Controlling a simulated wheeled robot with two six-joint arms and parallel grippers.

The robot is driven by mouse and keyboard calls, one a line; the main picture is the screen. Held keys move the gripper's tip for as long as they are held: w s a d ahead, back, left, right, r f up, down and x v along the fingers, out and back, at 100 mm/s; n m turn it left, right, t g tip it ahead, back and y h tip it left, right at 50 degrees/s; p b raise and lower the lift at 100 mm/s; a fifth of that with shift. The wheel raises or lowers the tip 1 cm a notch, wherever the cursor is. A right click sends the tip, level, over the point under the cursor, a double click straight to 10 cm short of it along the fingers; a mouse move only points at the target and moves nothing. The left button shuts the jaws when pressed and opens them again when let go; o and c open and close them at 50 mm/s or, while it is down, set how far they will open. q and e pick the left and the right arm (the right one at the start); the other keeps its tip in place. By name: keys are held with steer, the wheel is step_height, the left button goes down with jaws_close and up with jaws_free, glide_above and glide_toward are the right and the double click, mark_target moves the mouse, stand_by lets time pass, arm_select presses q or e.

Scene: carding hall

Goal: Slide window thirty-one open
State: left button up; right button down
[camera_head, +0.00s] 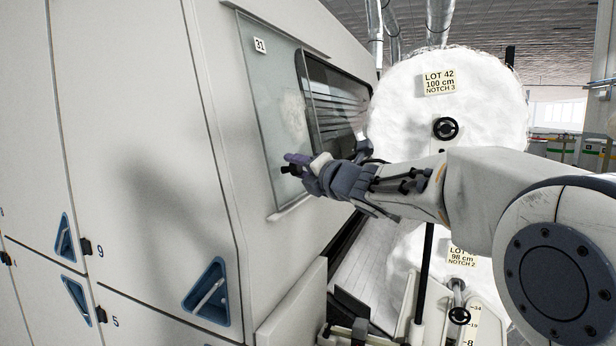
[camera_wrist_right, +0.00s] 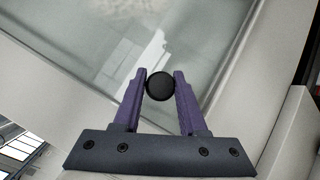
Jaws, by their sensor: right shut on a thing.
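Window thirty-one is a clear glass pane (camera_head: 262,95) with a "31" label (camera_head: 260,45) at its upper left, set in the sloping pale machine side. A dark opening (camera_head: 335,88) shows to the right of the pane, so the window stands at least partly open. My right gripper (camera_head: 289,165) is at the lower part of the pane. In the right wrist view, its purple fingers (camera_wrist_right: 160,88) are closed on both sides of a round black knob (camera_wrist_right: 160,82) in front of the glass. My left gripper is not in view.
A large white fibre roll (camera_head: 405,110), labelled lot 42, stands right of the window, with another roll (camera_head: 400,262) below it. Closed panels with blue recessed handles (camera_head: 207,292) are at the left. A pale ledge (camera_head: 292,305) juts out below the window.

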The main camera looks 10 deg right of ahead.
steer(key=shift+s+f, duration=0.15)
steer(key=shift+c, duration=2.4)
jaws_free()
steer(key=shift+a, duration=0.1)
steer(key=b+v, duration=0.1)
steer(key=v, duration=0.9)
steer(key=shift+s, duration=0.2)
